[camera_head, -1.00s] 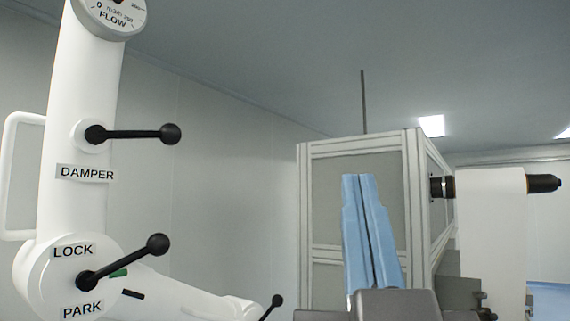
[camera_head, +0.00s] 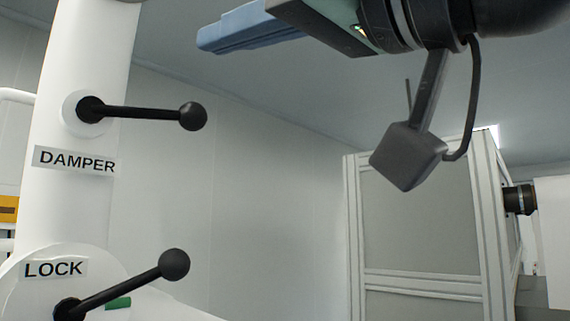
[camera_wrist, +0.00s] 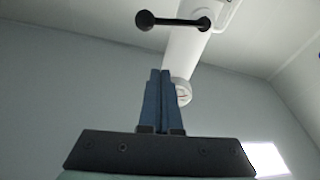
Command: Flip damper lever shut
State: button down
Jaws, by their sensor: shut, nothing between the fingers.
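The damper lever (camera_head: 145,113) is a black rod with a ball knob, on a white vertical pipe above the DAMPER label (camera_head: 75,160). It sticks out to the right, nearly level. It also shows at the top of the wrist view (camera_wrist: 172,21). My gripper (camera_head: 205,38) has blue fingers and is at the top of the head view, above and to the right of the lever's knob, apart from it in the picture. In the wrist view the fingers (camera_wrist: 160,75) are together and empty, pointing toward the pipe below the lever.
A second black lever (camera_head: 125,286) with a ball knob, by the LOCK label (camera_head: 54,269), slants up to the right below. A framed grey cabinet (camera_head: 425,230) stands at the right. The space between pipe and cabinet looks clear.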

notch_tip(320, 180, up, 2)
jog(key=r+p, duration=0.1)
jog(key=p, duration=0.3)
send_over(167, 117)
jog(key=s+d, duration=0.1)
jog(key=s, duration=0.1)
jog(key=shift+w+d+f+p, duration=0.1)
jog(key=shift+w+f+p, duration=0.1)
jog(key=shift+f, duration=1)
jog(key=shift+w+f+p, duration=0.1)
jog(key=shift+f+p, duration=0.05)
jog(key=shift+f, duration=1)
jog(key=shift+w+d+f+m+b, duration=0.1)
jog(key=shift+d+f+m+b, duration=0.05)
jog(key=shift+f+m+b, duration=0.85)
jog(key=shift+f+n, duration=0.15)
jog(key=shift+n, duration=0.15)
